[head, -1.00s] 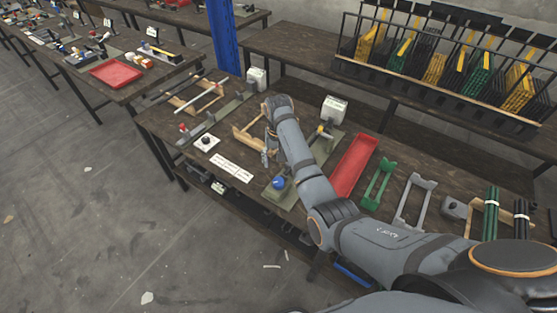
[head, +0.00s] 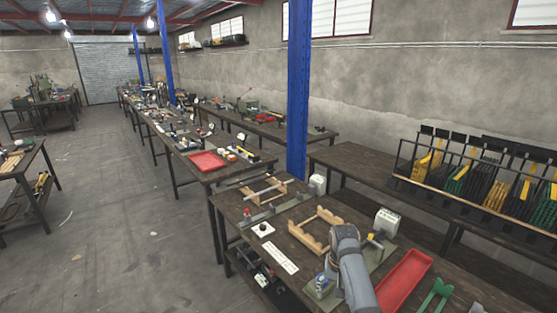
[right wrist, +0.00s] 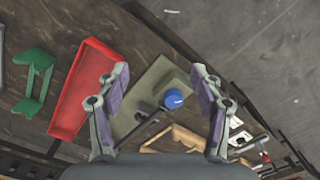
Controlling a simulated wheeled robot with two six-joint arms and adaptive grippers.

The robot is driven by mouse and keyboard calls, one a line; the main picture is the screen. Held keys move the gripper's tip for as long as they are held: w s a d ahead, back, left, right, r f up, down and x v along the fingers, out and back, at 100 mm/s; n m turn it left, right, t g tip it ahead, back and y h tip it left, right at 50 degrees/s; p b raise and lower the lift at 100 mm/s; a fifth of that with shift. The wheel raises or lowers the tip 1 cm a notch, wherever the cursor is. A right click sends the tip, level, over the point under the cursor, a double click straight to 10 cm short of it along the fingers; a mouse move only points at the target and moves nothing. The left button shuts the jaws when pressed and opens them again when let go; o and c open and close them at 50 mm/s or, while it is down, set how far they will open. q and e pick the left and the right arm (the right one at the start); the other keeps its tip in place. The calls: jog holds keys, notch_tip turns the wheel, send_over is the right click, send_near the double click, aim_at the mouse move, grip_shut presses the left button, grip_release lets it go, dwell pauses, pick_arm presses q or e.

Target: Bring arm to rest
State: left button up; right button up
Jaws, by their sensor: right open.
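My right arm reaches over the workbench (head: 283,262) from the lower right of the head view. Its gripper (right wrist: 160,72) is open and empty in the right wrist view, with its two fingers spread wide. Between and beyond the fingers lies a grey-green press base (right wrist: 150,85) with a blue knob (right wrist: 173,98). My left gripper is not in view.
A wooden rack (head: 304,235) stands just left of my right wrist. A red tray (head: 405,283) and a green stand (head: 436,296) lie to its right. A white box-shaped unit (head: 387,221) stands behind. A blue post (head: 298,90) rises at the back. Open floor (head: 120,250) lies left.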

jog(key=s+d+f+t, duration=0.1)
jog(key=s+d+f, duration=0.45)
jog(key=s, duration=0.25)
jog(key=s+d+r+n+t, duration=0.1)
jog(key=s+r+n, duration=0.1)
jog(key=s, duration=0.8)
jog(key=s+d+r+n+t, duration=0.1)
jog(key=s+r+n+t, duration=0.15)
jog(key=s, duration=0.65)
notch_tip(320, 180, down, 25)
jog(key=s+d+m+g, duration=0.1)
jog(key=d+g, duration=0.1)
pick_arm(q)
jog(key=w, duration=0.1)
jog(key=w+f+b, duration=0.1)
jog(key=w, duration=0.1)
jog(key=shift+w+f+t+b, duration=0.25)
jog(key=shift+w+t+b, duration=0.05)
pick_arm(e)
jog(key=s+d+f+g, duration=0.1)
jog(key=s+f, duration=1.8)
jog(key=shift+s+d+f+h, duration=0.2)
jog(key=shift+s+h, duration=0.1)
jog(key=shift+h, duration=0.1)
